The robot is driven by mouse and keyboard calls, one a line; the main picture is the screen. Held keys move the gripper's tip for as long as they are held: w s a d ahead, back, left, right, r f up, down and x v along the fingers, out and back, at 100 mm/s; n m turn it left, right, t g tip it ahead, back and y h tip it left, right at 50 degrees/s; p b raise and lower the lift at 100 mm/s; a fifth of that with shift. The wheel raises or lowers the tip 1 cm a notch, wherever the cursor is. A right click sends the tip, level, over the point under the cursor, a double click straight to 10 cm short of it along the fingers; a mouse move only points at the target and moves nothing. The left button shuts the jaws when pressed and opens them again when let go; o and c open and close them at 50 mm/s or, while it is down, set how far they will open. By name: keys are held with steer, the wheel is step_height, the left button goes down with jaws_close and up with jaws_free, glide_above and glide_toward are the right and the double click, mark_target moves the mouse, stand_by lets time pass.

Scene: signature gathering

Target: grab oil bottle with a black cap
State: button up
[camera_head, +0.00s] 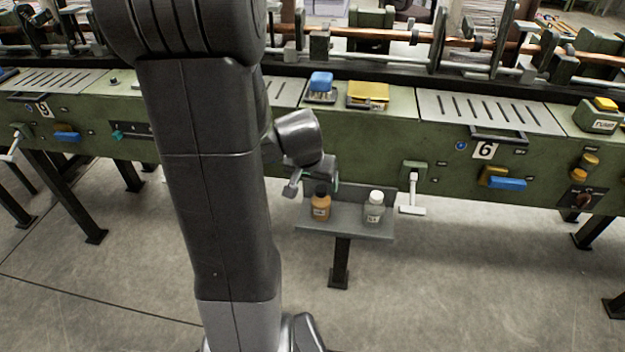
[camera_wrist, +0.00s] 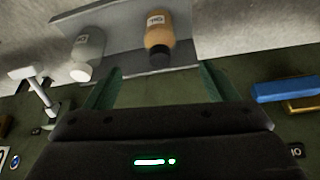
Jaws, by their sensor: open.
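The oil bottle with a black cap (camera_head: 321,206) is orange-brown with a white label. It stands upright on the left part of a small grey shelf (camera_head: 345,226). In the wrist view the bottle (camera_wrist: 158,35) appears upside down, its black cap toward my gripper. My gripper (camera_wrist: 160,80) is open and empty, its two green fingers on either side of the cap's line, with the cap near the fingertips. In the head view my gripper (camera_head: 318,184) is just above and behind the bottle, partly hidden by my arm. Whether the fingers touch the bottle is not clear.
A clear bottle with a white cap (camera_head: 374,207) stands right of the oil bottle on the shelf. A white-handled lever (camera_head: 412,195) sticks out right of the shelf. The green machine (camera_head: 440,150) runs behind, with blue handles (camera_head: 507,184). Floor in front is clear.

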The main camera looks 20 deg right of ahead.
mark_target(319, 192)
steer(key=b+x, duration=0.2)
steer(key=x, duration=0.6)
steer(key=shift+w+d+f, duration=0.2)
steer(key=shift+w+f, duration=0.1)
steer(key=b+x, duration=0.2)
steer(key=x, duration=0.3)
steer(key=shift+f+b, duration=0.15)
steer(key=shift+b, duration=0.2)
steer(key=shift+c, duration=0.5)
steer(key=c, duration=1)
